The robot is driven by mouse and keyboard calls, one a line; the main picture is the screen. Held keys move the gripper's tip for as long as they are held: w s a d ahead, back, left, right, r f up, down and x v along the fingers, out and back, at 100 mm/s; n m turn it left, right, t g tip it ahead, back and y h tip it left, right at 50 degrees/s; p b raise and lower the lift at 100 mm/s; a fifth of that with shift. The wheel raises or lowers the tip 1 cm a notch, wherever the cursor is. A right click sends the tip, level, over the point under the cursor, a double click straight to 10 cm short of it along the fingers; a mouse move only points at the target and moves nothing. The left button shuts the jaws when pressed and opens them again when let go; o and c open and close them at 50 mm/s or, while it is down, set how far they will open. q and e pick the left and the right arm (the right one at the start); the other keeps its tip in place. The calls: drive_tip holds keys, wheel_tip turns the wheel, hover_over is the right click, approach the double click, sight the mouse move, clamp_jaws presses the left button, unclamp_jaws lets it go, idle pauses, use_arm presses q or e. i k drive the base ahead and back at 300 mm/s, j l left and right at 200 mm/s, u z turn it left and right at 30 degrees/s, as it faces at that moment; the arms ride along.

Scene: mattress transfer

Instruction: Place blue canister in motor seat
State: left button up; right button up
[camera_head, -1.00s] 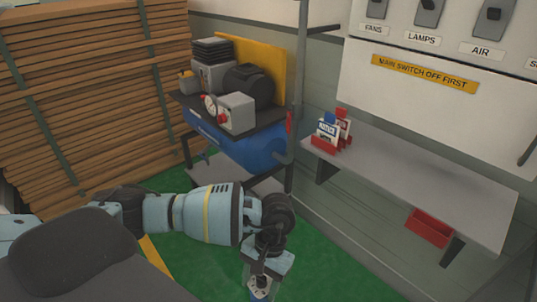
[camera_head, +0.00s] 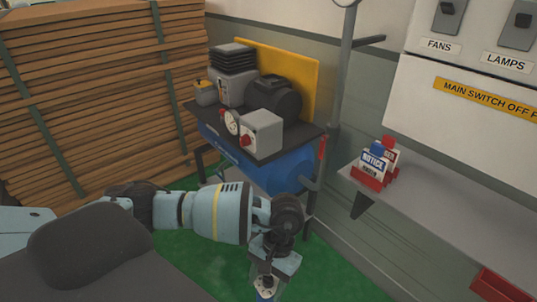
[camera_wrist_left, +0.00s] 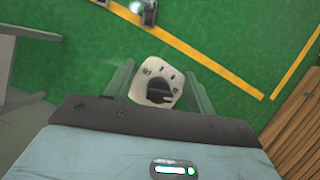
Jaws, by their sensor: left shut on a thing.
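My left gripper (camera_head: 268,278) is low in the middle of the head view, pointing down. I cannot tell which part is the motor seat. My right gripper is out of view.
Stacked wood (camera_head: 100,90) is on the left. A grey shelf (camera_head: 450,205) holds notice cards (camera_head: 374,165); a red bin (camera_head: 497,287) is below.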

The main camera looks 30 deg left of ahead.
sight(255, 76)
drive_tip(key=i+j, duration=0.25)
drive_tip(key=j, duration=0.15)
drive_tip(key=i+j, duration=0.3)
drive_tip(key=j, duration=0.15)
drive_tip(key=i+j, duration=0.25)
drive_tip(key=j, duration=0.15)
